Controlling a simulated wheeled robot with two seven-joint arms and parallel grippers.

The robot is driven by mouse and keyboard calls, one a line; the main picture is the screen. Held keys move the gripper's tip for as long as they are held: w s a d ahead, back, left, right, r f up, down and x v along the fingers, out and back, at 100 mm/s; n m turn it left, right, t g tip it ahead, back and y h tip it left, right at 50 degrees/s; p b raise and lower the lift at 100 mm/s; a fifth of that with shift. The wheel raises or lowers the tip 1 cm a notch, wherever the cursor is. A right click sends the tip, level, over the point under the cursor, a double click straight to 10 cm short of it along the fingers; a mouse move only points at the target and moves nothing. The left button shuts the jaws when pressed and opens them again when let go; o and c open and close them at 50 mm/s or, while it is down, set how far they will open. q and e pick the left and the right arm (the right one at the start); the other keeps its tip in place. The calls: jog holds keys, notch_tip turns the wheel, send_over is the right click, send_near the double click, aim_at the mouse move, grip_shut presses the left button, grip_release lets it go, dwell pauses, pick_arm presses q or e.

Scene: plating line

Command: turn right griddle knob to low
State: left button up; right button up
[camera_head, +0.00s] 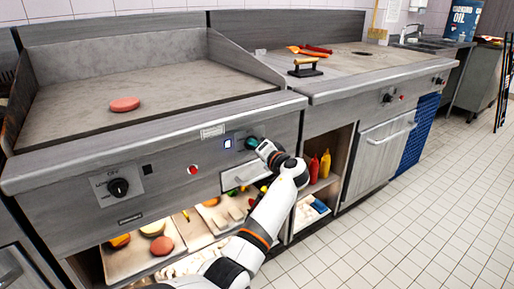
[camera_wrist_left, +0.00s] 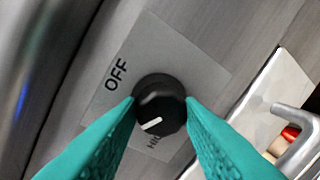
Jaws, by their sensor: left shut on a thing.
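The right griddle knob (camera_wrist_left: 160,103) is black and round, on a grey label plate (camera_wrist_left: 190,58) on the griddle's front panel. In the left wrist view its white mark sits low on its face, near the partly hidden letters "HI". The word "OFF" is at upper left; no "LOW" label shows. My left gripper (camera_head: 251,142) reaches this knob in the head view and mostly hides it there. Its two teal fingers (camera_wrist_left: 161,110) press on the knob from both sides. My right gripper is in neither view.
The griddle (camera_head: 170,80) carries a pink patty (camera_head: 124,104). The left griddle knob (camera_head: 118,188) and a red button (camera_head: 193,169) sit on the same front panel. A metal handle (camera_wrist_left: 292,118) lies beside the knob. Below, an open shelf holds food trays (camera_head: 135,262).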

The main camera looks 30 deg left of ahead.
pick_arm(q)
jog(key=shift+f, duration=0.1)
jog(key=o, duration=1)
jog(key=shift+c, duration=0.2)
jog(key=shift+d, duration=0.1)
jog(key=p+v, duration=0.1)
jog(key=v, duration=1.1)
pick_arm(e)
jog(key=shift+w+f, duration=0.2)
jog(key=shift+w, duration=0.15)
pick_arm(q)
jog(key=shift+w, duration=0.1)
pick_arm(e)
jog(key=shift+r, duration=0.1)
